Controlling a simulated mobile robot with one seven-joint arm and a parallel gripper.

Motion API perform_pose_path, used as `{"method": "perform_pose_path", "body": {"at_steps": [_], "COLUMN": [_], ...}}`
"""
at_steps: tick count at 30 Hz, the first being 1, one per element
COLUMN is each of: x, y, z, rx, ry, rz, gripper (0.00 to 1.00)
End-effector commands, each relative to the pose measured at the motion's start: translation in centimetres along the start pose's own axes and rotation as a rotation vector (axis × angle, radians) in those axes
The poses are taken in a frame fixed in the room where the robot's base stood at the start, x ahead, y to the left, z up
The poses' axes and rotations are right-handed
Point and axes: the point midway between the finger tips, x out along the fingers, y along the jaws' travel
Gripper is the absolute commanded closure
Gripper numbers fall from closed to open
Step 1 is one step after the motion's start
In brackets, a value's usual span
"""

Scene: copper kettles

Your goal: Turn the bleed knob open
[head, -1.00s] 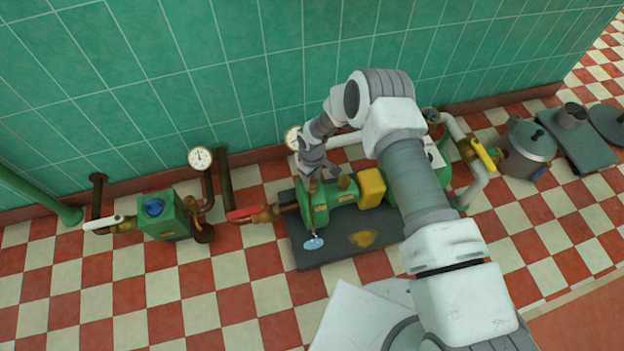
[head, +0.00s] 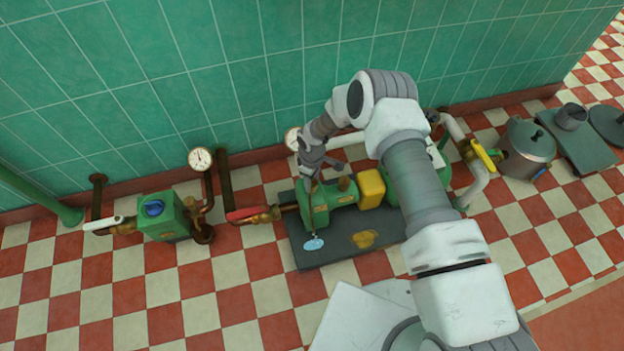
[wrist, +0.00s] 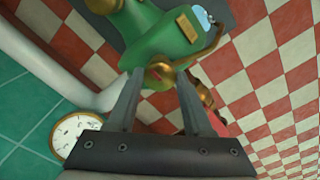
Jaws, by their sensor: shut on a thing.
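A green pump (head: 318,208) with brass fittings stands on a dark base plate by the wall. It also shows in the wrist view (wrist: 160,40). My gripper (head: 312,180) comes down over the pump's left end. In the wrist view my gripper (wrist: 160,78) has its two fingers on either side of a small brass knob (wrist: 159,72) with a reddish centre, and it is shut on this knob. The head view hides the knob behind my gripper. How far the knob is turned cannot be told.
A dial gauge (wrist: 75,133) sits close to my gripper. A red-handled valve (head: 250,213) is left of the pump, and a yellow block (head: 371,187) is right of it. A green box with a blue knob (head: 153,207) stands further left. The checkered floor in front is clear.

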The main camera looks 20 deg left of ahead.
Motion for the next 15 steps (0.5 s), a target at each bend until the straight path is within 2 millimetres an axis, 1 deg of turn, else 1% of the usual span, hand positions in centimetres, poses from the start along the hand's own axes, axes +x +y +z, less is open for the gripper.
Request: {"method": "perform_pose_path", "body": {"at_steps": [1, 5, 6, 15], "x": [0.02, 0.02, 0.01, -0.23], "y": [-0.02, -0.02, -0.02, 0.01], "z": [0.0, -0.01, -0.01, -0.02], "rx": [-0.003, -0.002, -0.002, -0.001], "ry": [0.0, 0.0, 0.0, 0.0], "rz": [0.0, 0.0, 0.0, 0.001], "gripper": [0.46, 0.22, 0.19, 0.19]}}
